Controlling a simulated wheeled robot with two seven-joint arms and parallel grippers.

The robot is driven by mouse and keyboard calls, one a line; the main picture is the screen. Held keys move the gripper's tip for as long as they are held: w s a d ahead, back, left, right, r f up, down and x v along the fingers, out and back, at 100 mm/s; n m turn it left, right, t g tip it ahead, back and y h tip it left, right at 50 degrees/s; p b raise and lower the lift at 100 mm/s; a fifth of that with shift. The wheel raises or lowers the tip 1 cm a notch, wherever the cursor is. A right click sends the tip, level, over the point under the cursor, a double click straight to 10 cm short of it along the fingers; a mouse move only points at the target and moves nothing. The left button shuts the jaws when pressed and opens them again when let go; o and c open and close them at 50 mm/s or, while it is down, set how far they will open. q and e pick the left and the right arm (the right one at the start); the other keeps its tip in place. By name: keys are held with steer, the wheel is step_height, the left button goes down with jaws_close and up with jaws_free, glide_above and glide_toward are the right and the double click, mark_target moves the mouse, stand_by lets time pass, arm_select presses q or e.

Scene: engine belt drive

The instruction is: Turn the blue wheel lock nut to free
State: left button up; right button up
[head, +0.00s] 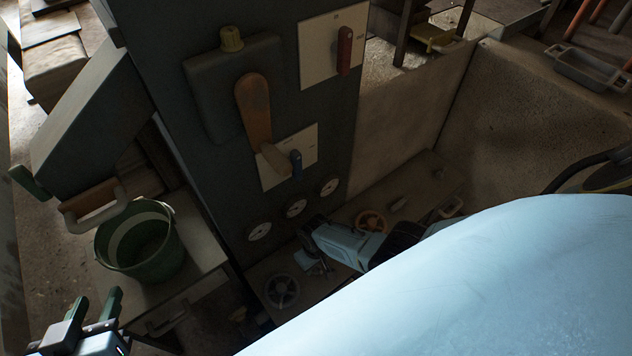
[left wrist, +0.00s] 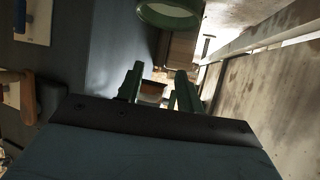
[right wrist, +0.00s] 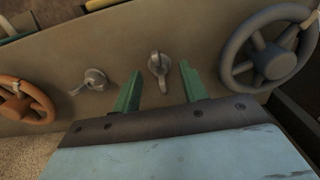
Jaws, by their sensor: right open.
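The blue wheel looks dark grey-blue. It is at the right of the right wrist view (right wrist: 268,60) and low in the head view (head: 282,290). A light grey winged lock nut (right wrist: 158,66) sits on the panel beside it, its wing nearly upright in that picture. My right gripper (right wrist: 158,80) is open, with the nut showing between its green fingers; I cannot tell whether they touch it. My left gripper (head: 94,305) is open and empty at lower left, also seen in the left wrist view (left wrist: 160,85).
An orange wheel (right wrist: 22,103) with a second lock nut (right wrist: 93,81) is left of my right gripper. A green bucket (head: 141,242) stands near my left gripper. The tall dark cabinet (head: 215,200) carries levers and gauges. My blue arm covers the head view's lower right.

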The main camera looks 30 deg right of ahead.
step_height(320, 180, up, 2)
steer(key=shift+r+p, duration=0.1)
steer(key=shift+p, duration=0.7)
arm_select(q)
steer(key=s+a+f+g+y+p, duration=0.25)
steer(key=s+a+f+g, duration=0.25)
steer(key=s+f+g, duration=0.5)
arm_select(e)
step_height(320, 180, up, 2)
steer(key=shift+r+b, duration=0.1)
steer(key=shift+b, duration=0.2)
arm_select(q)
steer(key=s+a+f+y+p, duration=0.1)
steer(key=a+f+p, duration=0.5)
steer(key=f, duration=0.7)
steer(key=shift+s+a+f, duration=0.2)
steer(key=shift+s+a, duration=0.15)
steer(key=shift+s, duration=0.35)
arm_select(e)
step_height(320, 180, up, 8)
